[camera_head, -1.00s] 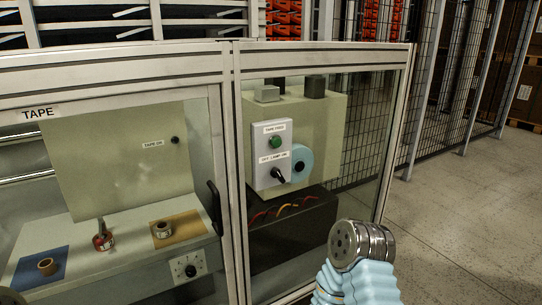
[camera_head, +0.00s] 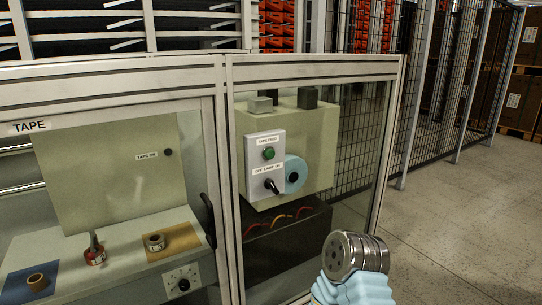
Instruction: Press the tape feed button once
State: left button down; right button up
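The green tape feed button (camera_head: 269,153) sits near the top of a light grey control box (camera_head: 251,172), under a label that reads TAPE FEED. A black rotary switch (camera_head: 271,186) is below it on the same box. The box is on a beige machine housing inside a framed enclosure with clear panels. A round metal end piece on a light blue sleeved arm (camera_head: 357,256) shows at the bottom, in front of and below the box, apart from it. No gripper fingers show in the view.
The metal enclosure frame (camera_head: 222,180) and its panels stand ahead. A door with a black handle (camera_head: 208,221) is at left, with tape rolls (camera_head: 154,242) on a shelf behind it. Dark mesh fencing (camera_head: 437,90) stands behind. Open floor (camera_head: 460,220) lies to the right.

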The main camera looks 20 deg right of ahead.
grip_shut()
dwell(1.4)
